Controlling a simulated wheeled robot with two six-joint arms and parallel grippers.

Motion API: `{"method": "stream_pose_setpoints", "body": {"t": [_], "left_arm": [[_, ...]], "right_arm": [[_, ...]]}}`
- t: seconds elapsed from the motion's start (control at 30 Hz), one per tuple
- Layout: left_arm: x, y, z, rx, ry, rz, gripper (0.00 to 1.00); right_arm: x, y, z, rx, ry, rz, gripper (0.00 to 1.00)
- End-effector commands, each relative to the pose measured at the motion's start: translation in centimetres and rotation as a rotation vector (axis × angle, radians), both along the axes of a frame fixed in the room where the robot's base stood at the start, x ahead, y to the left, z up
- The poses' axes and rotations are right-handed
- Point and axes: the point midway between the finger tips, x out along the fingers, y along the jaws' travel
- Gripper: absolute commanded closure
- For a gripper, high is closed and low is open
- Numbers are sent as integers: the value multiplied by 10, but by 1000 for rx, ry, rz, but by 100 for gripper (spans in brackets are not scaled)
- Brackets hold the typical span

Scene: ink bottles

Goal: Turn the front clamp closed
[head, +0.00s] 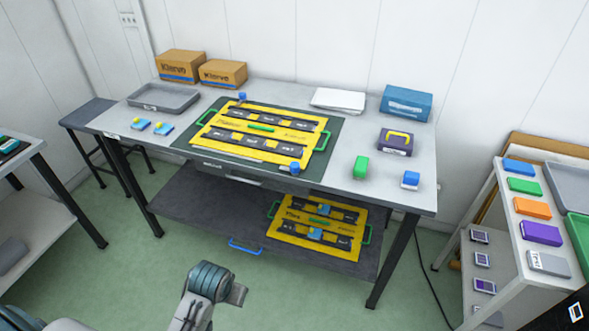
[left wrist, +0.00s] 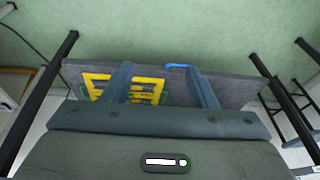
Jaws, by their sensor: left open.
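A yellow frame (head: 222,119) with black printed strips and green side handles lies on a dark green mat (head: 330,150) on the table. The front clamp (head: 294,167), with a blue knob, sits at the frame's front edge towards the right; whether it is turned open or closed is too small to tell. A similar back clamp (head: 241,97) is at the far left edge. My left gripper (head: 238,292) is low in front of the table, apart from the clamp. In the left wrist view its fingers (left wrist: 161,85) are spread and empty. My right gripper is not seen.
The table's lower shelf (head: 190,205) holds a second yellow frame (head: 290,243) and has a blue handle (head: 246,247). A green block (head: 361,167) and blue-white block (head: 411,180) stand right of the mat. A grey tray (head: 163,97) is at left. The floor before the table is clear.

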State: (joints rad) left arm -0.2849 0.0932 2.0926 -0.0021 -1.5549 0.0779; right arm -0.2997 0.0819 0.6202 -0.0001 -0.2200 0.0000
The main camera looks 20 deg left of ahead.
Motion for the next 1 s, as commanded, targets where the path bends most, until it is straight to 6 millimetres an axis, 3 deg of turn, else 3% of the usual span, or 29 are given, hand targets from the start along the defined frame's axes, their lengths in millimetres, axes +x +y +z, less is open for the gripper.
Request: {"method": "stream_pose_setpoints", "body": {"t": [0.27,0.57,0.8,1.0], "left_arm": [[83,-3,13,-30,25,89,48],[211,-12,42,-78,87,208,48],[303,-26,96,-111,140,287,48],[361,-39,157,-127,184,340,48]], "right_arm": [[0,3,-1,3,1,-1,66],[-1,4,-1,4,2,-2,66],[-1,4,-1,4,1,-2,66],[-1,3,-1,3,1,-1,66]]}}
